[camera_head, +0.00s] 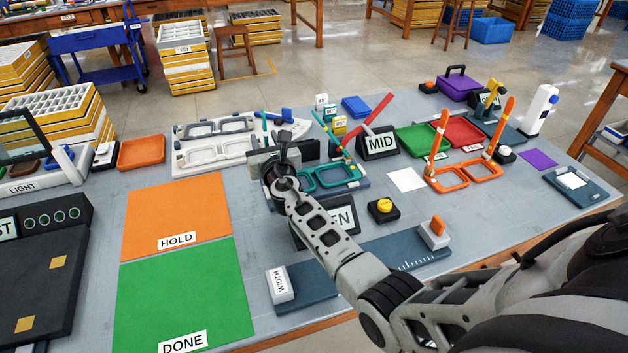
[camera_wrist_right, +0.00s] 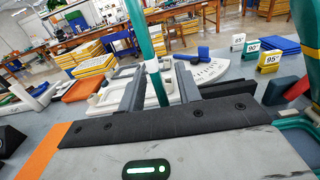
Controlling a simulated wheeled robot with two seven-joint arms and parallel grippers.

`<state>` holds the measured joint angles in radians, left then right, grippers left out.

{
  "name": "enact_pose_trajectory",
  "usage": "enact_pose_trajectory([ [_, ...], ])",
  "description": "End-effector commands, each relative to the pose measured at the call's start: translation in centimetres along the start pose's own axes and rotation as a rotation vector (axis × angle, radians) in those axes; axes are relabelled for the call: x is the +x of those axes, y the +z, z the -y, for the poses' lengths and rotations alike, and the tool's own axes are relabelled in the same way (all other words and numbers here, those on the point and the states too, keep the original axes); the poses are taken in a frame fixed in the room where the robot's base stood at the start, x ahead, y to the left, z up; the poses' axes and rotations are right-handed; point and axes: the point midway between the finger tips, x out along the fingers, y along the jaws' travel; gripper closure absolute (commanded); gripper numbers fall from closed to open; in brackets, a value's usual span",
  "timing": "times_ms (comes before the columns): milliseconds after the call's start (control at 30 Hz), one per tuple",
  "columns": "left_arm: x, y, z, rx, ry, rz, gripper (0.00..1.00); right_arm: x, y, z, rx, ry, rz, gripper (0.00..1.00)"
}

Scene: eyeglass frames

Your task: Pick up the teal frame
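The teal frame (camera_head: 338,177) rests on a blue-grey stand in the middle of the table, its lens rims facing me and its temples rising. My right gripper (camera_head: 281,153) is at the frame's left side and covers part of it. The fingers are apart, with a visible gap beside the temple. My left gripper is not in view.
An orange frame (camera_head: 468,175) stands to the right. The MID sign (camera_head: 379,143) and a red temple are close behind the teal frame. A white tray (camera_head: 190,158) lies to the left. The orange HOLD mat (camera_head: 178,210) and green DONE mat (camera_head: 180,295) are clear.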

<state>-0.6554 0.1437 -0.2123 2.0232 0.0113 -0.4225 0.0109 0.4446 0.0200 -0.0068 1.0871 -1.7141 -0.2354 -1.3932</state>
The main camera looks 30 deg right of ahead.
Motion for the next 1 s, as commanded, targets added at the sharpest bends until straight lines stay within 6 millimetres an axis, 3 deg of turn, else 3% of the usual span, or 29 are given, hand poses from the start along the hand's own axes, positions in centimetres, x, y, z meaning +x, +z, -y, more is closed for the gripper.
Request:
enact_pose_trajectory([
  [267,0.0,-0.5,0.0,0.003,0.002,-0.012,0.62,0.6,0.0,0.0,0.0,0.0,0.0,0.66],
  [300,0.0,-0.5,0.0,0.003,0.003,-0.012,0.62,0.6,0.0,0.0,0.0,0.0,0.0,0.69],
  [400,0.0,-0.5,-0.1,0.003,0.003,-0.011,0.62,0.6,0.0,0.0,0.0,0.0,0.0,0.97],
  [433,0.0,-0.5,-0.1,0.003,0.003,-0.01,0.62,0.6,0.0,0.0,0.0,0.0,0.0,1.0],
  [1000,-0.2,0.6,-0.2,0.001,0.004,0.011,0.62,0.5,0.0,0.0,0.0,0.0,-0.001,1.0],
])
